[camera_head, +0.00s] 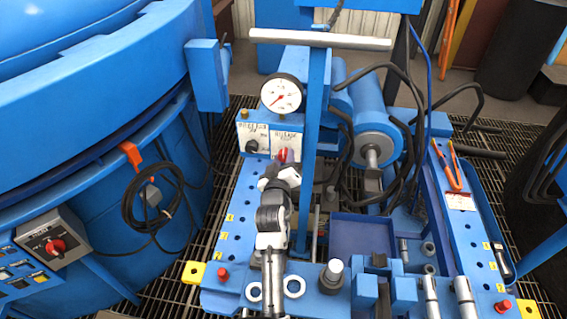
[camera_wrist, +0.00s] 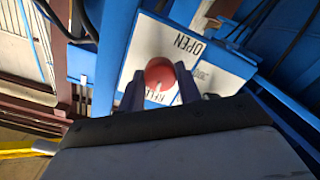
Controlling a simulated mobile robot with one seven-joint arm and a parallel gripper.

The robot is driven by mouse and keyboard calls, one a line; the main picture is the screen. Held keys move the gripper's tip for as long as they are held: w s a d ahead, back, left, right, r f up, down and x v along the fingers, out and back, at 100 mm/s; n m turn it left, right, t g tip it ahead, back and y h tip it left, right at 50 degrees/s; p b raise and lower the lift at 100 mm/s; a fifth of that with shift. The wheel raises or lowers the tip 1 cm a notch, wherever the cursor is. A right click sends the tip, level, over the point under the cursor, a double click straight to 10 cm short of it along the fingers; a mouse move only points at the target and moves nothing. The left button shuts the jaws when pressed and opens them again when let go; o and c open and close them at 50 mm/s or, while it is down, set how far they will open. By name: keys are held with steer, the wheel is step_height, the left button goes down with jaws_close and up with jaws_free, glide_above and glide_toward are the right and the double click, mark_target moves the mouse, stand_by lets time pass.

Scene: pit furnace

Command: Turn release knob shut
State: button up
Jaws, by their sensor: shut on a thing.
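The release knob (camera_wrist: 160,73) is round and red with a pale pointer line. It sits on a white plate marked OPEN and a partly hidden word starting "RELE". My gripper (camera_wrist: 160,88) is shut on the knob, with a dark finger on each side of it. In the head view the red knob (camera_head: 283,155) shows at the front of a blue valve box, with my gripper (camera_head: 284,168) up against it. My wrist hides the lower part of the plate. I cannot tell exactly how far the knob is turned.
A dark knob (camera_head: 252,146) sits left of the release knob, and a pressure gauge (camera_head: 282,94) stands above. A blue post (camera_head: 318,90) rises close on the right. Black hoses (camera_head: 408,110) loop further right. The blue furnace (camera_head: 90,130) fills the left.

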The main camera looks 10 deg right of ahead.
steer(key=shift+m+b, duration=0.35)
steer(key=shift+m, duration=0.45)
steer(key=shift+r, duration=0.1)
steer(key=o, duration=1)
steer(key=shift+s, duration=0.1)
